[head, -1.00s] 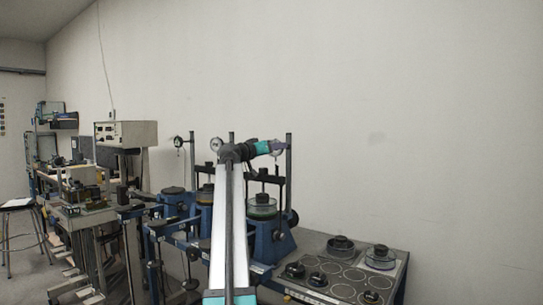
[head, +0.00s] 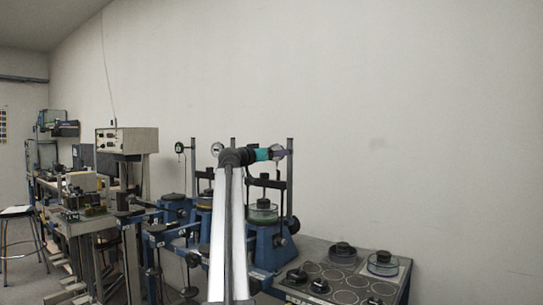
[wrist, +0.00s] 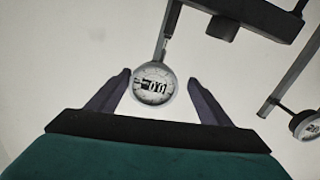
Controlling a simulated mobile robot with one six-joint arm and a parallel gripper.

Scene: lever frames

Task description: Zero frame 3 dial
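In the wrist view a round dial gauge (wrist: 154,84) with a pale face and small dark digit window sits in the gap between my fingertips. Its digits look like zeros and a one, but are hard to read. My gripper (wrist: 159,78) is open, with a dark finger on each side of the dial; I cannot tell whether either touches it. In the head view my gripper (head: 280,152) is at the post of the right lever frame (head: 268,235), and hides any dial there. The other dials are on the left frame (head: 180,147) and middle frame (head: 216,149).
A second dial (wrist: 305,124) and its post show at the right edge of the wrist view. A bench panel with round recesses and dark weights (head: 342,250) stands at the lower right. A pale instrument box (head: 126,140) is at the left. The wall behind is bare.

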